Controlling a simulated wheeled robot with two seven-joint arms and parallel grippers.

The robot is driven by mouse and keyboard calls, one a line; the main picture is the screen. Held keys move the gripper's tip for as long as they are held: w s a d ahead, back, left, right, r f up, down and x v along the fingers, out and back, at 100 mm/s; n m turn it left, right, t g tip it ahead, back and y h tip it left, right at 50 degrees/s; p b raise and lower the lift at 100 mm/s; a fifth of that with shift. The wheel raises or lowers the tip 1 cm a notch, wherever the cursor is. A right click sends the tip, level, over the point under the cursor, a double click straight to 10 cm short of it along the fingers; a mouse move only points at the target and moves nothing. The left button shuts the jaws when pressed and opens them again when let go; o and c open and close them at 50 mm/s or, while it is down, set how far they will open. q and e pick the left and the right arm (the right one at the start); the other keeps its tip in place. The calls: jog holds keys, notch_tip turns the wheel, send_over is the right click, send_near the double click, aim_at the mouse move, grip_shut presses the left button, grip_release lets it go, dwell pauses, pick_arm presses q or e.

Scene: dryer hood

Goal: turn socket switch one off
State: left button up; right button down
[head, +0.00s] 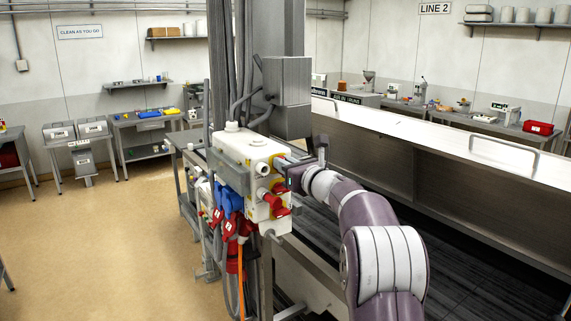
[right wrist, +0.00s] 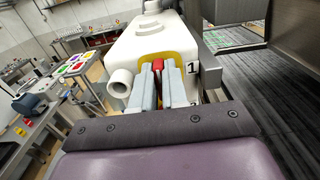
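The white socket box (head: 250,150) is mounted on a post in the middle of the head view. In the right wrist view, the red handle of switch one (right wrist: 158,67) sits on a yellow plate beside a label "1" (right wrist: 192,69). My right gripper (right wrist: 160,85) has its two grey fingers on either side of this handle, close against it, with red filling the gap. In the head view my right gripper (head: 285,172) is at the box's right face and hides most of that switch. My left gripper is not in view.
A lower red switch (head: 276,204) on yellow is just below my right gripper. Blue plugs (head: 228,198) and red plugs (head: 238,226) with cables hang from the box front. A white round socket (right wrist: 120,83) is left of my fingers. A long metal conveyor (head: 400,130) runs to the right.

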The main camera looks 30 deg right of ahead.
dwell(0.3)
jog(key=shift+a+f+n+b, duration=0.15)
jog(key=shift+f+n+b, duration=0.1)
jog(key=shift+n+b, duration=2.65)
jog(key=shift+a+f+n+b, duration=0.2)
jog(key=shift+n+b, duration=2.6)
jog(key=shift+n, duration=0.25)
jog(key=shift+a+f+n+b, duration=0.15)
jog(key=shift+f+n+b, duration=0.1)
jog(key=shift+n+b, duration=2.65)
jog(key=shift+f, duration=0.1)
jog(key=c, duration=1.1)
grip_release()
jog(key=shift+c, duration=0.2)
jog(key=s+b, duration=0.7)
jog(key=s, duration=0.6)
jog(key=shift+d+r, duration=0.25)
jog(key=shift+d, duration=0.15)
